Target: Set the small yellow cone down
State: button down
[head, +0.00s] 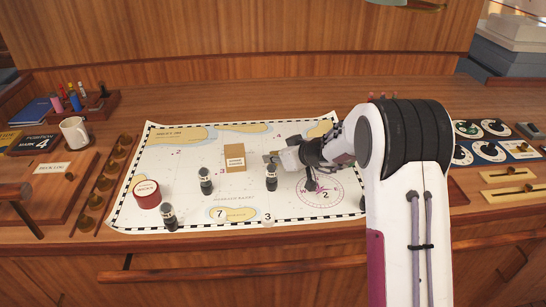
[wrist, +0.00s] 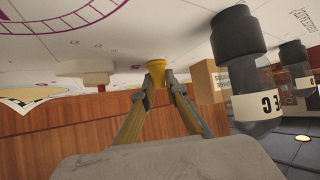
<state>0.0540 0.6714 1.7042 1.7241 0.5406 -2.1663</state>
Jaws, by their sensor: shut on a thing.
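My gripper (wrist: 157,78) is shut on the small yellow cone (wrist: 155,65), which sits between the fingertips in the wrist view. That view is turned over, with the white chart (wrist: 140,40) along its top. The cone's wide end is at or very close to the chart; I cannot tell if it touches. In the head view my gripper (head: 272,157) is low over the chart (head: 185,160), just right of the cardboard box (head: 235,158) and behind a dark labelled piece (head: 271,178). I cannot make out the cone there.
Other dark labelled pieces (head: 205,181) (head: 168,217), a red tin (head: 147,193) and pale numbered discs (head: 219,214) stand on the chart. A dark piece (wrist: 240,70) is close beside my gripper in the wrist view. The chart's upper left is clear.

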jog(key=shift+f, duration=0.1)
jog(key=c, duration=2)
grip_release()
jog(key=shift+c, duration=0.2)
jog(key=shift+s+d+r, duration=0.35)
jog(key=shift+s+r, duration=0.05)
jog(key=shift+r, duration=0.1)
jog(key=v, duration=1)
jog(key=shift+s+r, duration=0.15)
jog(key=shift+s, duration=0.1)
jog(key=shift+d, duration=0.1)
